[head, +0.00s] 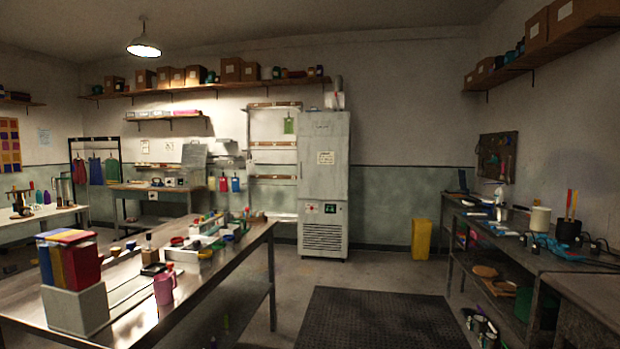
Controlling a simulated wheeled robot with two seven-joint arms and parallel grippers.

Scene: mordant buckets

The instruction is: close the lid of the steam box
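I cannot pick out the steam box for certain from here. A grey tilted panel (194,156) stands up above the back bench (124,187), at the left of the back wall. It could be a raised lid, but it is too small and dim to tell. Small items sit in front of it on the bench. Neither of my grippers is in view.
A long metal table (243,258) with a grey bin (76,309), a pink jug (164,288) and trays fills the left foreground. A tall grey cabinet (323,180) stands at the back. A dark mat (378,318) covers clear floor. Shelved benches (505,240) line the right.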

